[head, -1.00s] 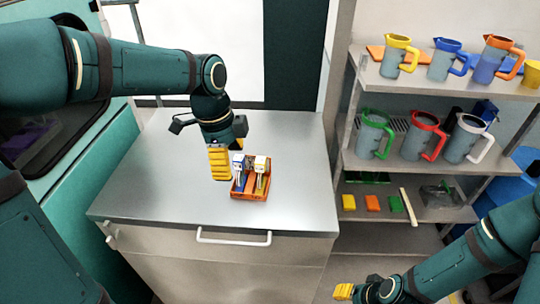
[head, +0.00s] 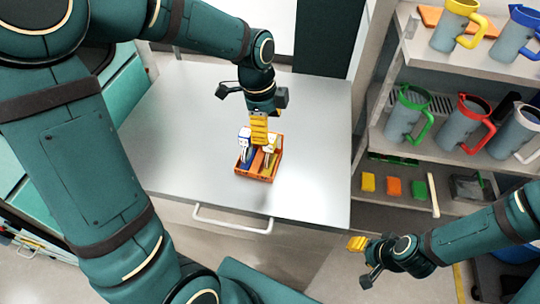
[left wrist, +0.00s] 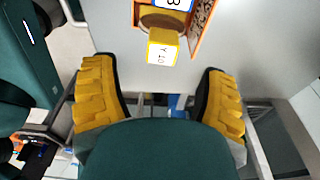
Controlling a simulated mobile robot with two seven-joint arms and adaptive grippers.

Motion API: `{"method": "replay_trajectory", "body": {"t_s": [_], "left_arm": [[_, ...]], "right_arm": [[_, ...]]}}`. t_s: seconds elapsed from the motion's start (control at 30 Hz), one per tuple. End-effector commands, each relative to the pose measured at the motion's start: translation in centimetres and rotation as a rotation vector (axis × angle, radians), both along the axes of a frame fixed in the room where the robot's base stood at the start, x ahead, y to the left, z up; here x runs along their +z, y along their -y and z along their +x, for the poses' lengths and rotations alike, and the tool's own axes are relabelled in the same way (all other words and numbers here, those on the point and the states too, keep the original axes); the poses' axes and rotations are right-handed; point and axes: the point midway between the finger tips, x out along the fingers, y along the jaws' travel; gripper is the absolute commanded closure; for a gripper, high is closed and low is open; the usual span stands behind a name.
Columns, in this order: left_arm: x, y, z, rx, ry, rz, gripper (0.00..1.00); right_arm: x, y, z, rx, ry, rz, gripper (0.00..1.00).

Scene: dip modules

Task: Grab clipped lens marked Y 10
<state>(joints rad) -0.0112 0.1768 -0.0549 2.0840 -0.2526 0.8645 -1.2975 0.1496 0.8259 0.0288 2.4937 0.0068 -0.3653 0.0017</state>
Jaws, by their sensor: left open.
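The lens marked Y 10 (left wrist: 163,49) shows in the left wrist view as a yellow-edged block with a white label, at the near end of the orange tray. In the head view a pale yellow-and-white module (head: 269,146) stands in the right part of the orange tray (head: 243,172). A blue-and-white module (head: 245,142) stands at its left; its label also shows in the left wrist view (left wrist: 172,4). My left gripper (head: 259,130) is above the tray, its yellow fingers open and apart from the Y 10 block. My right gripper (head: 357,243) is low at the right, empty, jaw gap unclear.
The tray stands on a grey metal cabinet top (head: 190,130) with free room around it. A shelf (head: 440,150) at the right holds several coloured jugs and small coloured blocks. A white handle (head: 232,222) juts from the cabinet front.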

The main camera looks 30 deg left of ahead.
Motion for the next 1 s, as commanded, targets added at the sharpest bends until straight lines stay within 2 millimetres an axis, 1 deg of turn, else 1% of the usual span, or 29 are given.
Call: {"method": "replay_trajectory", "body": {"t_s": [0.03,0.17,0.23,0.4,0.5,0.63,0.83,0.87,0.9,0.97,1.0], "left_arm": [[-0.5,0.1,0.0,0.0,-0.002,0.0,0.27],[-1.1,0.1,0.0,0.0,-0.002,0.0,0.27],[-1.8,0.2,0.0,0.001,-0.003,0.0,0.27],[-4.3,0.2,0.1,0.0,-0.004,-0.001,0.27],[-5.4,0.4,0.2,0.0,-0.002,0.0,0.27],[-6.1,0.5,0.2,0.0,0.0,0.0,0.27],[-6.0,0.5,0.2,0.001,0.0,0.0,0.27],[-6.0,0.5,0.2,0.001,0.0,0.0,0.33],[-6.0,0.5,0.2,0.001,0.0,0.0,0.47],[-6.0,0.5,0.2,0.001,0.0,0.0,0.68],[-6.0,0.5,0.2,0.001,0.0,0.0,0.82]], "right_arm": [[-0.1,0.0,0.0,0.0,0.0,0.0,0.53],[-0.1,0.0,0.0,0.0,0.0,0.0,0.53],[-0.1,0.0,0.0,0.0,0.0,0.0,0.53],[-0.1,0.0,0.0,0.0,0.0,0.0,0.53],[-0.3,0.0,0.0,0.0,0.0,-0.001,0.53],[-0.3,0.0,0.0,0.0,0.0,-0.001,0.53],[-0.3,0.0,0.0,0.0,0.0,-0.001,0.53],[-0.3,0.0,0.0,0.0,0.0,-0.001,0.53],[-0.3,0.0,0.0,0.0,0.0,-0.001,0.53],[-0.3,0.0,0.0,0.0,0.0,-0.001,0.53],[-0.3,0.0,0.0,0.0,0.0,-0.001,0.53]]}}
